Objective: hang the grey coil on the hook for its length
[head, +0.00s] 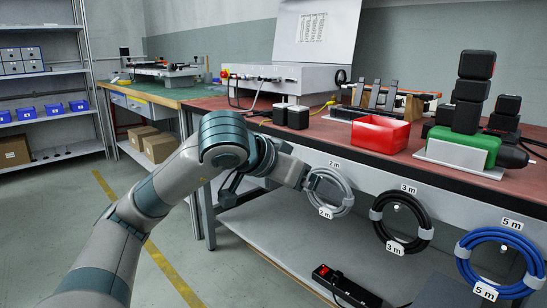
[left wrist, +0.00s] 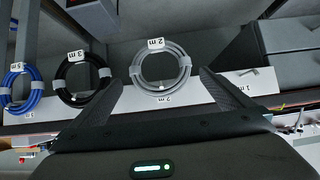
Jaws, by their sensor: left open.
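The grey coil (head: 349,198) hangs at the table's front panel, just below the panel's "2 m" label (head: 334,163). Its own tag (head: 326,212) also reads "2 m". In the left wrist view the coil (left wrist: 185,62) lies in front of my left gripper (left wrist: 160,80), which is open and empty, one finger toward each side of the coil. In the head view my left gripper (head: 311,180) is close to the coil's left edge. I cannot tell whether the fingers touch it. The hook at the coil is hard to make out. My right gripper is not in view.
A black coil (head: 376,216) hangs at "3 m" and a blue coil (head: 461,252) at "5 m". An empty hook (left wrist: 263,70) is near the "1 m" label (left wrist: 247,91). A red bin (head: 381,135) stands on the tabletop. A lower shelf (head: 270,235) is below.

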